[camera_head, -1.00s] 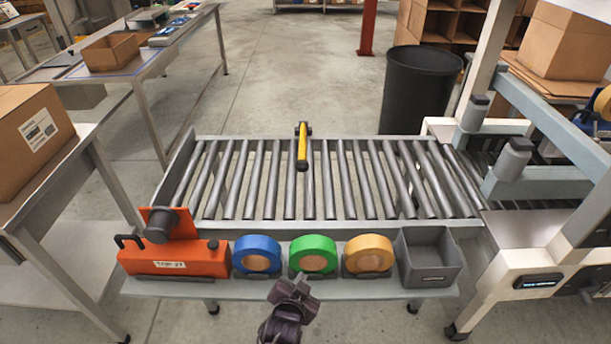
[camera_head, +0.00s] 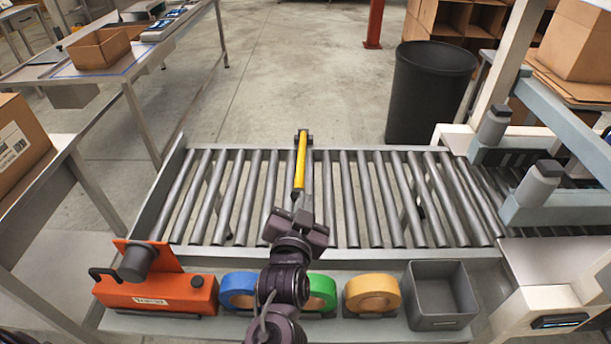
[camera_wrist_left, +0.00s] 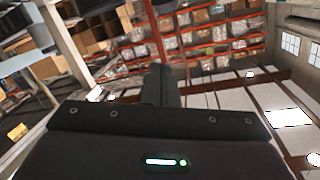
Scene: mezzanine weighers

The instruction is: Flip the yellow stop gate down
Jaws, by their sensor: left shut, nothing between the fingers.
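The yellow stop gate (camera_head: 300,162) is a slim bar with a dark mount at the far rail of the roller conveyor (camera_head: 225,200). In the head view it extends from that rail toward me over the rollers; its exact tilt is hard to tell. My left gripper (camera_head: 303,204) is shut and empty, over the rollers just below the gate's near end in the picture. Whether they touch I cannot tell. In the left wrist view the closed fingers (camera_wrist_left: 160,84) point away, with no gate visible there. My right gripper is not in view.
The near ledge holds an orange device (camera_head: 155,292), blue tape (camera_head: 238,290), green tape (camera_head: 322,290), yellow tape (camera_head: 372,293) and a grey bin (camera_head: 440,318). My left arm passes above the tapes. A black barrel (camera_head: 428,95) stands behind the conveyor; a frame stands right.

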